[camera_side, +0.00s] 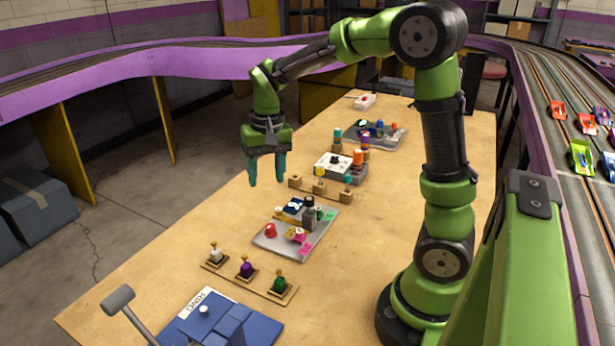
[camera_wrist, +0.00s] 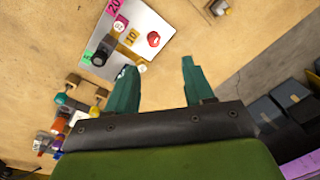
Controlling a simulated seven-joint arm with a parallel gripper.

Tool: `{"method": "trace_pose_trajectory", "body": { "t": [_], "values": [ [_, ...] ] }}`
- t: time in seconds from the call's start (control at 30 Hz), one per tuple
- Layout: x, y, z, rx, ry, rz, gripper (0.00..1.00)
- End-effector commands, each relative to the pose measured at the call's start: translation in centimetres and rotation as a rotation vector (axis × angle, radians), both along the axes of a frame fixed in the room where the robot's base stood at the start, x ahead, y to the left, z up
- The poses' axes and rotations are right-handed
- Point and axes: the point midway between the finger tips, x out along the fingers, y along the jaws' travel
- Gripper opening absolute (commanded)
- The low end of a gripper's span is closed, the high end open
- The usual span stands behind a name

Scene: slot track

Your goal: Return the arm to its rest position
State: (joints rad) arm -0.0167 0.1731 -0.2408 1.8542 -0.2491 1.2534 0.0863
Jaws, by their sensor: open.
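My gripper (camera_side: 267,168) is at the end of my green arm, raised above the far left part of the wooden table. In the side view its two teal fingers point down, apart, with nothing between them. The wrist view also shows the gripper (camera_wrist: 157,82) with its fingers apart and empty. Beyond the fingertips lie bare wood and a grey tray (camera_wrist: 112,62) with a red piece and small numbered tags. No marker for the rest position shows in either view.
The table (camera_side: 366,255) carries grey trays (camera_side: 322,222), a rack with several small pieces (camera_side: 245,272), a white box (camera_side: 333,168) and a blue board (camera_side: 226,322). A grey hammer-like tool (camera_side: 120,302) stands at the front left. Purple-edged track with toy cars (camera_side: 581,157) runs along the right.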

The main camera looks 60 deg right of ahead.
Motion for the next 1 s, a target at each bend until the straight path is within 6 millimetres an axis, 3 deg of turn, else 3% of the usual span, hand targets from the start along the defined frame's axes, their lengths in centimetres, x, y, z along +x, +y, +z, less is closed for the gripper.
{"method": "trace_pose_trajectory", "body": {
  "t": [0.3, 0.5, 0.67, 1.0],
  "values": [
    [-7.7, 6.7, 4.1, 0.061, -0.316, 0.212, 0.52],
    [-12.1, 9.2, 5.3, 0.045, -0.491, 0.298, 0.52],
    [-13.9, 10.0, 6.0, 0.031, -0.564, 0.320, 0.52],
    [-14.0, 10.0, 6.7, 0.025, -0.591, 0.324, 0.52]
  ]
}}
